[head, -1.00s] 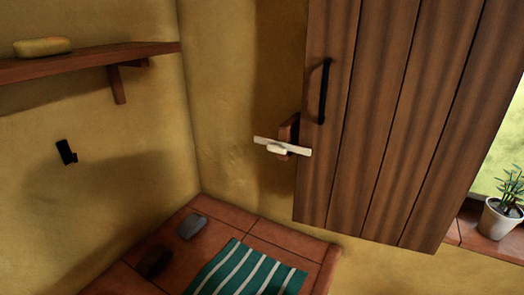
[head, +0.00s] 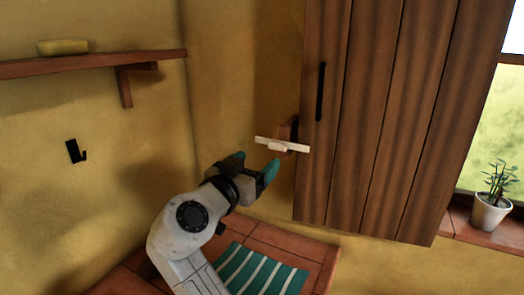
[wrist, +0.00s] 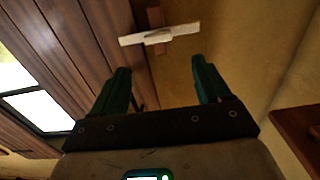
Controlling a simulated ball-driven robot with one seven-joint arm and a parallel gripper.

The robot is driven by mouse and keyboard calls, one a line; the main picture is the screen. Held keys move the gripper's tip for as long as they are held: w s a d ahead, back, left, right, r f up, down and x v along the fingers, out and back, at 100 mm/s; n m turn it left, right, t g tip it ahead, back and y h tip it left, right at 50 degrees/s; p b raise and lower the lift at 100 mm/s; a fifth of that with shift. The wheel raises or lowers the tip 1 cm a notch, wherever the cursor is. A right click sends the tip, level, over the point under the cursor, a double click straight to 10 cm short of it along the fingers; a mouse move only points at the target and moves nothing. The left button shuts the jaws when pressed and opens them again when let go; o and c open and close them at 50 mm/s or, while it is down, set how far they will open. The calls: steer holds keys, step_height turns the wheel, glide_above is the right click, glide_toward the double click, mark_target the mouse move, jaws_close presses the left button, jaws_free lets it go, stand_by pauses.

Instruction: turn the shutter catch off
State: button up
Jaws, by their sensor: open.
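The shutter catch (head: 282,145) is a pale bar on a small wooden block at the left edge of the brown plank shutter (head: 375,120). The bar lies nearly level, and its right end reaches over the shutter's edge. My gripper (head: 256,165) is just below and left of the catch, open and empty, with teal fingers apart. In the wrist view the catch (wrist: 160,35) is ahead of the two fingertips, apart from them. The shutter (wrist: 75,50) also shows there, on the left. A black handle (head: 321,92) is on the shutter.
A green striped cloth (head: 262,272) lies on the tiled counter below my arm. A wooden shelf (head: 85,65) with a yellow object and a black hook (head: 76,151) are on the left wall. A potted plant (head: 491,210) stands on the right sill.

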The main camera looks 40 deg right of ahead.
mark_target(276, 146)
steer(key=p+x, duration=0.3)
steer(key=x, duration=0.6)
steer(key=shift+d, duration=0.2)
steer(key=shift+w+d+f, duration=0.15)
steer(key=shift+d, duration=0.35)
steer(key=shift+c, duration=0.4)
jaws_close()
